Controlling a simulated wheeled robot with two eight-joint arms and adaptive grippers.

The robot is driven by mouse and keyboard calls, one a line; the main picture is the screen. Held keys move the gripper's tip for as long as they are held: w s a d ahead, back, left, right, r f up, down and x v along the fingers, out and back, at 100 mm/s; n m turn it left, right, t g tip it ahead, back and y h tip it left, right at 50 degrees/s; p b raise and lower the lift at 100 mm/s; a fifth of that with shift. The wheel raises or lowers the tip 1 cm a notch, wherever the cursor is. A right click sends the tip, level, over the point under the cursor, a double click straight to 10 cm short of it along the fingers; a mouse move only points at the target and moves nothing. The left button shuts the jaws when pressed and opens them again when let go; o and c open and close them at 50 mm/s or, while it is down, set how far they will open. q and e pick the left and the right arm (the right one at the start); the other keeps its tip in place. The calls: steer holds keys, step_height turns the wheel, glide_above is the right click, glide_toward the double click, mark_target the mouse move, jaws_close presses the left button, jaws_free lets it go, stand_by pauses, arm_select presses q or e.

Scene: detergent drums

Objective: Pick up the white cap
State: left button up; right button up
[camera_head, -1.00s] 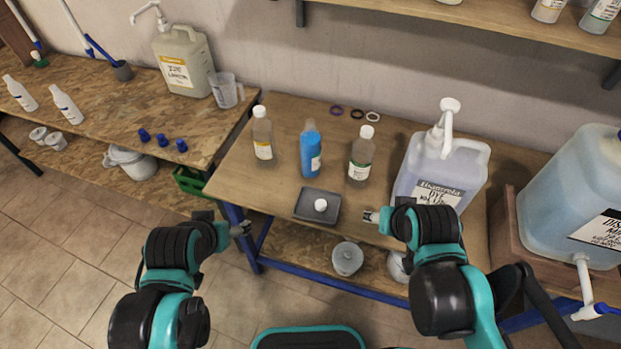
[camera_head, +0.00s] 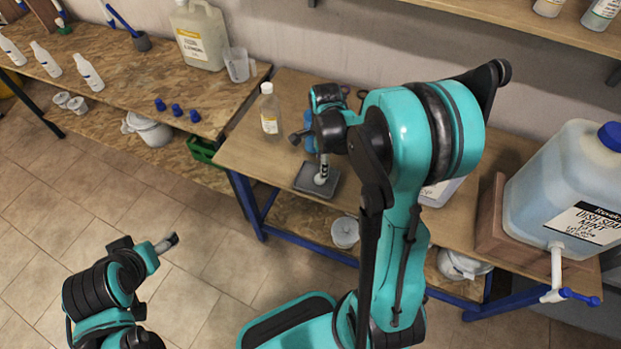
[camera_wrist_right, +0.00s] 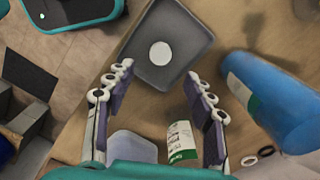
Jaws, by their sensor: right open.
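The white cap (camera_wrist_right: 160,53) lies in the grey tray (camera_wrist_right: 192,27); in the head view it is largely hidden under my right gripper, in the tray (camera_head: 306,186) on the middle table. My right gripper (camera_wrist_right: 158,82) is open in the wrist view, its fingers apart with nothing between them, and the cap is just beyond the fingertips. In the head view my right gripper (camera_head: 321,178) points down over the tray. My left gripper (camera_head: 167,242) is over the floor at the lower left, away from the table; its jaws are too small to judge.
A blue bottle (camera_wrist_right: 275,100) stands close beside the tray. A clear bottle (camera_head: 269,112) stands at the table's left. A large dispenser jug (camera_head: 565,190) stands at the right. Blue caps (camera_head: 177,110) lie on the left bench.

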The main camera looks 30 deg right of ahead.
step_height(320, 180, down, 7)
steer(key=b, duration=0.3)
steer(key=shift+w+a, duration=0.1)
steer(key=shift+a, duration=0.05)
steer(key=shift+r, duration=0.1)
steer(key=c, duration=0.8)
steer(key=shift+r, duration=0.1)
